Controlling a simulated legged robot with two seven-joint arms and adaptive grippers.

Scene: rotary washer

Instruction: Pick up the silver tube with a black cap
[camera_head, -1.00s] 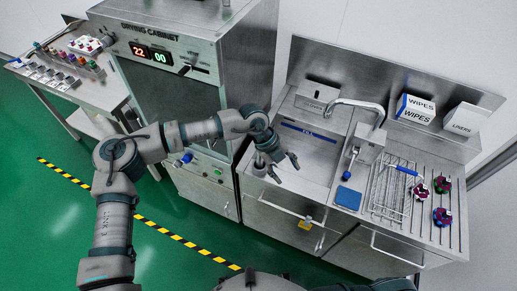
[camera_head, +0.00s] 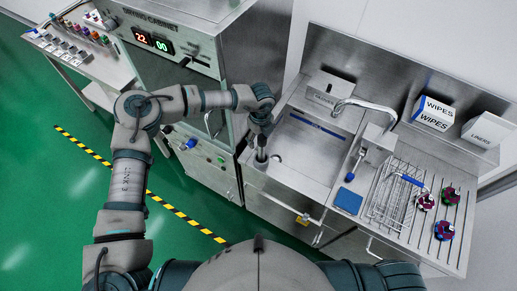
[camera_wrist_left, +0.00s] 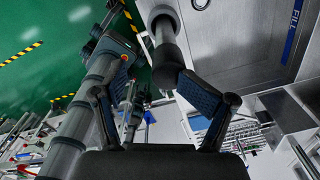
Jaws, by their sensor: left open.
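The silver tube with a black cap (camera_head: 261,153) stands at the front left corner of the sink counter, by the basin. In the left wrist view the tube (camera_wrist_left: 164,32) is seen along its length, with its dark end close to the right fingertip. My left gripper (camera_head: 262,130) is at the tube in the head view, its fingers hard to make out there. In the left wrist view my left gripper (camera_wrist_left: 140,87) has its two fingers spread apart, with nothing clamped between them. I cannot tell whether the right finger touches the tube. My right gripper is out of view.
The sink basin (camera_head: 300,160) lies right of the tube, with a faucet (camera_head: 362,106) behind. A blue sponge (camera_head: 348,201), wire rack (camera_head: 392,195) and round coloured racks (camera_head: 443,229) sit further right. The drying cabinet (camera_head: 180,75) stands close on the left.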

